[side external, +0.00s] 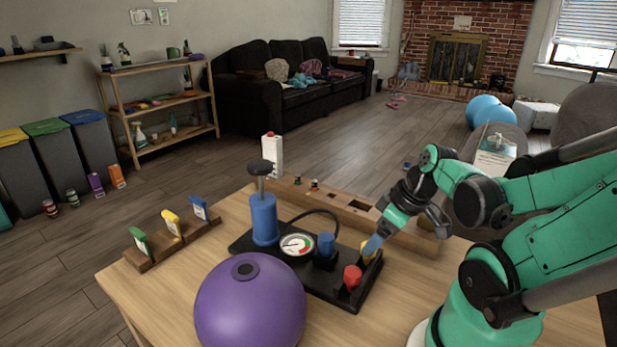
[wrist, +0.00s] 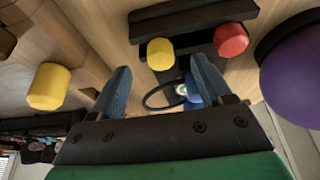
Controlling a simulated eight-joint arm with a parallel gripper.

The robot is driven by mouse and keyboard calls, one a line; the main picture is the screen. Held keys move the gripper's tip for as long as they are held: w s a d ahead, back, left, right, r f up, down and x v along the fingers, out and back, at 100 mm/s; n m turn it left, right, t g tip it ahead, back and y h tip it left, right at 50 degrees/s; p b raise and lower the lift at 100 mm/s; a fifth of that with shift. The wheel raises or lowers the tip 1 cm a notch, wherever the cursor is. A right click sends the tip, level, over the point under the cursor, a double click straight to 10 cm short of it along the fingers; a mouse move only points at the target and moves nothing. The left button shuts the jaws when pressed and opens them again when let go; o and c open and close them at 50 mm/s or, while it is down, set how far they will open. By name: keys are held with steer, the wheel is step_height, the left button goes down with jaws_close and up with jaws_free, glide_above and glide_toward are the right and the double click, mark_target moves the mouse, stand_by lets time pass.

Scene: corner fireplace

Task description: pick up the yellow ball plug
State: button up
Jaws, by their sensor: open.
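A yellow plug (side external: 367,250) stands on the black pump board (side external: 327,292), partly hidden by a blue fingertip. It also shows in the wrist view (wrist: 160,54), just ahead of the gap between my fingers. My gripper (side external: 376,243) is open and empty, low over the board's right end; its two blue fingers also show in the wrist view (wrist: 162,83). A second yellow plug (wrist: 48,86) sits on the wooden block at left in the wrist view. The red plug (side external: 352,278) is beside the first one.
The purple ball (side external: 250,308) sits at the table's front. A blue pump (side external: 264,220), a gauge (side external: 297,244) and a blue plug (side external: 326,244) stand on the board. A wooden block with holes (side external: 338,202) lies behind. A tag rack (side external: 172,243) is at left.

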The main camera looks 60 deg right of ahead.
steer(key=shift+x, duration=1.55)
jaws_close()
